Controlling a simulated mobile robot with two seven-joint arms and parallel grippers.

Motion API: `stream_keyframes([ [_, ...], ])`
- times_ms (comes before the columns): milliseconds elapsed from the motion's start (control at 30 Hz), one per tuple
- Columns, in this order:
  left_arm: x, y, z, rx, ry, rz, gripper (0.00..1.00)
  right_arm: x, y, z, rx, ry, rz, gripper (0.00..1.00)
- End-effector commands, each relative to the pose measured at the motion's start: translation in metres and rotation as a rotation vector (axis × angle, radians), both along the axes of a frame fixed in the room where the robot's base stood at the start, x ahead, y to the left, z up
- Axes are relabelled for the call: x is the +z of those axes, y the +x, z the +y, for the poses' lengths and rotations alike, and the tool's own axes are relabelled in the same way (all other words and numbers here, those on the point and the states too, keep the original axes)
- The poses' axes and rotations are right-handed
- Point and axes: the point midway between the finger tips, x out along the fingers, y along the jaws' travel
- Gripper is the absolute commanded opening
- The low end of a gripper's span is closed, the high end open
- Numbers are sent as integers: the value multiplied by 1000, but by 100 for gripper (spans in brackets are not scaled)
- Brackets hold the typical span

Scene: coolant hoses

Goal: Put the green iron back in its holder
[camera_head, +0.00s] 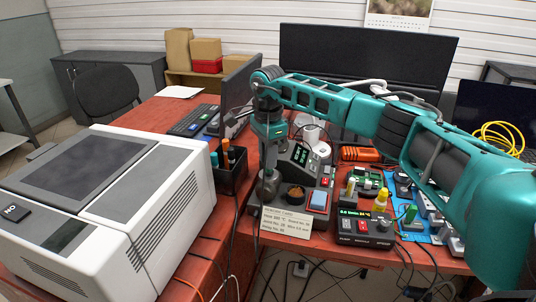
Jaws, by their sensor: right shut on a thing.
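My right gripper (267,150) points down above the left side of the soldering station (302,160), which has a lit green display. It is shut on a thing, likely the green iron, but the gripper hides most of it. Directly below the gripper is a grey metal holder (268,187) on the station's base. I cannot tell whether the iron's tip is inside the holder or only above it. My left gripper is not in view.
A black pen cup (232,172) stands close left of the gripper. A second control box (366,228) is to the right. A large grey-white machine (110,205) fills the left.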

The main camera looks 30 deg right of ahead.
Motion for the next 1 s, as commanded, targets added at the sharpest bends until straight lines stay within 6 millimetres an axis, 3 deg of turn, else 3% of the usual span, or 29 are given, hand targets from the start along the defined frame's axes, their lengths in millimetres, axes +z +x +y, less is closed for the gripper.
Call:
stream_keyframes([
  [233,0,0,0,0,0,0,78,0,0,0,0,0,0,0],
  [267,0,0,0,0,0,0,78,0,0,0,0,0,0,23],
  [300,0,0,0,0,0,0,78,0,0,0,0,0,0,27],
  [567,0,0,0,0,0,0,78,0,0,0,0,0,0,51],
  [733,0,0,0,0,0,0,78,0,0,0,0,0,0,52],
  [1000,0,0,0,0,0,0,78,0,0,0,0,0,0,78],
])
